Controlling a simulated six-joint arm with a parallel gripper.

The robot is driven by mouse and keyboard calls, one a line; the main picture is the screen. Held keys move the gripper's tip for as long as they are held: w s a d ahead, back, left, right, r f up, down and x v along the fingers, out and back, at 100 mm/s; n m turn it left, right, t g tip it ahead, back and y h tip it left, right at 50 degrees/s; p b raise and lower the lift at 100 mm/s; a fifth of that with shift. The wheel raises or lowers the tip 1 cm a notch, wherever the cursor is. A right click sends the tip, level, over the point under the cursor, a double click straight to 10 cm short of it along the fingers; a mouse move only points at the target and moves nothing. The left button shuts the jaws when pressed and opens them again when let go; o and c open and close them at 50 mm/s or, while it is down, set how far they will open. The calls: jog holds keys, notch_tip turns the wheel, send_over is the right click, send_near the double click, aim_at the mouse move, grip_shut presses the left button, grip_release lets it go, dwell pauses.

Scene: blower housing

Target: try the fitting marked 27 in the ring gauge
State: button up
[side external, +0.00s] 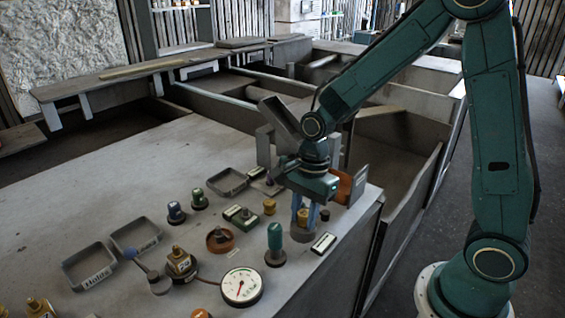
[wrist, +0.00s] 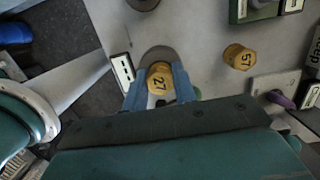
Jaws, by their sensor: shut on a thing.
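The yellow fitting marked 27 (wrist: 159,85) is between the two blue fingers of my gripper (wrist: 158,88) in the wrist view, number side up. In the side view my gripper (side external: 302,216) points down at the table's right part, shut on the fitting (side external: 302,216). Directly below is a round grey block (side external: 302,236), which looks like the ring gauge; part of its top (wrist: 157,54) shows beside the fitting in the wrist view. I cannot tell whether the fitting is in its bore or just above it.
A yellow fitting marked 57 (wrist: 238,57) stands nearby. A label card (side external: 323,243) lies beside the grey block. A green-topped post (side external: 275,242), a green block (side external: 240,217) and a dial gauge (side external: 242,287) stand to the left. Empty trays (side external: 88,267) are farther left.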

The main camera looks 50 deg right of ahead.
dwell(0.3)
jog(key=o, duration=1.5)
jog(key=shift+c, duration=0.2)
jog(key=shift+r, duration=0.15)
jog(key=shift+r, duration=3.6)
